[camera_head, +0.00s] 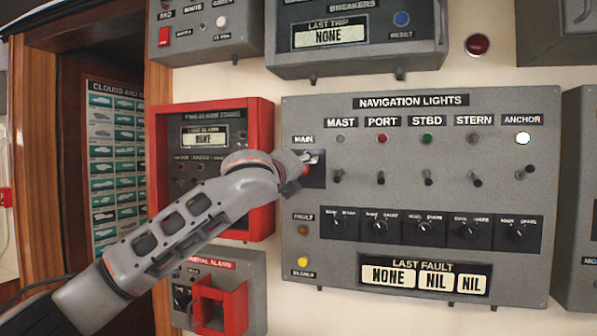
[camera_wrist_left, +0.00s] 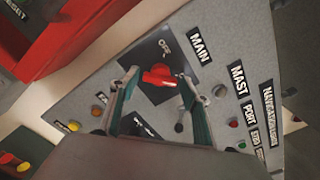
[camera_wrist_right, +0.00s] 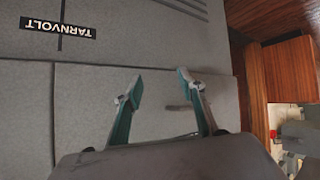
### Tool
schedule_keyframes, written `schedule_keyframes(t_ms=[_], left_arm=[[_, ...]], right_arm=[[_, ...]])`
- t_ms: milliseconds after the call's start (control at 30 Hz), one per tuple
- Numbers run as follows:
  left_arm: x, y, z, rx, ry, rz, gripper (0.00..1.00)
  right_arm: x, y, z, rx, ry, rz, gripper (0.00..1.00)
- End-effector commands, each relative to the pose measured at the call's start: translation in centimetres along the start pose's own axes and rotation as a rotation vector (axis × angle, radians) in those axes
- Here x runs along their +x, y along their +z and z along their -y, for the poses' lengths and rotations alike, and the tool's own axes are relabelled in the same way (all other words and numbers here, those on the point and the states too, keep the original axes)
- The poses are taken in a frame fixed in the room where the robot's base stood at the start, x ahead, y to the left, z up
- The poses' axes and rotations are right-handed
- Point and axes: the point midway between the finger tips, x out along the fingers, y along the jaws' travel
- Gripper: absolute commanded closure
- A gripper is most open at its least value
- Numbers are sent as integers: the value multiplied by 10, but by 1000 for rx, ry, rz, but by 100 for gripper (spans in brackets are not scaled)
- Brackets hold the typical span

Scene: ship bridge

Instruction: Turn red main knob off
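The red main knob (camera_wrist_left: 159,76) sits on a dark plate under the MAIN label on the grey navigation lights panel (camera_head: 440,250). In the left wrist view it lies between and just beyond the tips of my open left gripper (camera_wrist_left: 160,82), with no clear contact. In the head view the left gripper (camera_head: 305,160) is at the knob and mostly hides it; a bit of red shows there. An OFF mark shows beside the knob. My right gripper (camera_wrist_right: 160,80) is open and empty, facing a grey surface, and is not seen in the head view.
A row of small toggle switches (camera_head: 381,177) runs right of the main knob, with dark rotary knobs (camera_head: 422,227) below. A red-framed alarm box (camera_head: 262,150) stands close behind my left arm. In the right wrist view a grey cabinet (camera_wrist_right: 80,110) bears a TARNVOLT label.

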Motion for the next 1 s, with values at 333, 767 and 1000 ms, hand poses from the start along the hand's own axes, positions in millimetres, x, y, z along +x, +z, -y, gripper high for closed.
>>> schedule_keyframes(t_ms=[333, 767, 1000], left_arm=[[0, 0, 0, -7, 0, 0, 86], [0, 1, 0, -211, 2, -1, 86], [0, 0, 1, -435, 0, -1, 86]], right_arm=[[0, -2, 2, 1, -4, -2, 60], [-6, -1, -6, 1, 10, 17, 60], [-9, 13, -8, 3, 16, 50, 60]])
